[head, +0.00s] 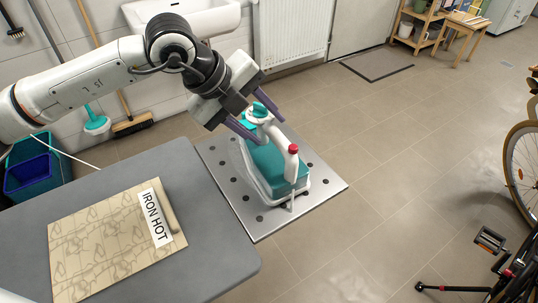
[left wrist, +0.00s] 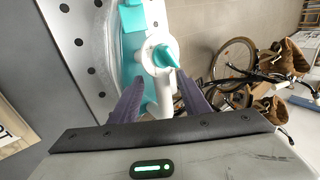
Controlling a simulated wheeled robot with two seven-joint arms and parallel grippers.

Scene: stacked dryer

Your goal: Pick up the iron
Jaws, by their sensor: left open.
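The iron (head: 272,168) is teal and white with a red button on its handle. It stands on a perforated metal plate (head: 255,228) at the end of the grey ironing board (head: 215,258). In the left wrist view the two purple fingers (left wrist: 160,95) are spread on either side of the iron's white handle (left wrist: 163,92). I cannot tell whether they touch it. My right gripper is not in view.
A bicycle (head: 520,170) stands at the right. A radiator (head: 292,30), a sink (head: 190,18) and a broom (head: 132,126) are along the wall. The tiled floor to the right of the plate is clear.

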